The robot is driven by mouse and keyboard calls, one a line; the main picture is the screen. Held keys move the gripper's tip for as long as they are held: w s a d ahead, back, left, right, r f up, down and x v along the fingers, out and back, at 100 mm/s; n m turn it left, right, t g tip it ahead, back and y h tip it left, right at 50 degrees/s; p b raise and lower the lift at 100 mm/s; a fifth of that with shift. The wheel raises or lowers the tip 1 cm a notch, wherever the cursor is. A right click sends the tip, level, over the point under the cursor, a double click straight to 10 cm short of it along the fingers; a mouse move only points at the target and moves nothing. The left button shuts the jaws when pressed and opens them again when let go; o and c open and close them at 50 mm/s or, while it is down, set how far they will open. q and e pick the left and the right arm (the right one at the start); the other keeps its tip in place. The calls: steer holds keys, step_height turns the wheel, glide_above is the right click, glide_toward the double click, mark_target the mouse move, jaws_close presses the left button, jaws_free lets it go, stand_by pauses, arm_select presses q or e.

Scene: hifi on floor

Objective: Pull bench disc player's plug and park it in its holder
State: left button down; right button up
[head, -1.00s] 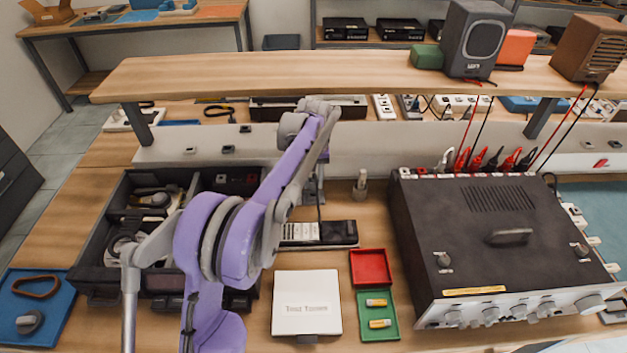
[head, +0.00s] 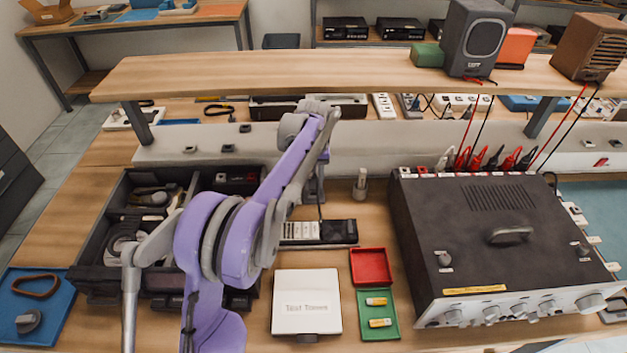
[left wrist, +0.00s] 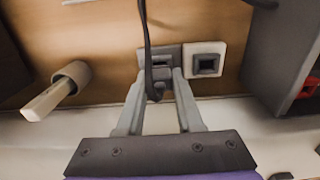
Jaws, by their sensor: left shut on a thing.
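My left gripper (left wrist: 158,100) points down at the back of the bench, and its fingers are shut on a black plug (left wrist: 156,84). In the head view my own arm mostly hides this gripper. The plug's black cord (left wrist: 146,30) runs away toward the power strip (head: 318,232) side. A grey plate (left wrist: 172,52) lies right behind the plug, and a white-framed square socket (left wrist: 206,61) sits beside it. I cannot tell whether the plug touches the grey plate. I cannot tell which unit is the disc player.
A small upright holder with a pale stick (head: 361,185) stands close to the gripper. A dark organiser (head: 110,262) lies left, a large black unit (head: 500,225) right. A white box (head: 307,305), red tray (head: 370,268) and green tray (head: 378,325) lie in front.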

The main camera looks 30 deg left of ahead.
arm_select(q)
steer(key=shift+f+b, duration=0.4)
steer(key=shift+f, duration=0.3)
stand_by(0.6)
steer(key=shift+c, duration=2.4)
jaws_free()
step_height(320, 180, up, 11)
steer(key=shift+f+p, duration=0.2)
steer(key=shift+p, duration=0.25)
steer(key=shift+r+p, duration=1.7)
steer(key=shift+r, duration=0.9)
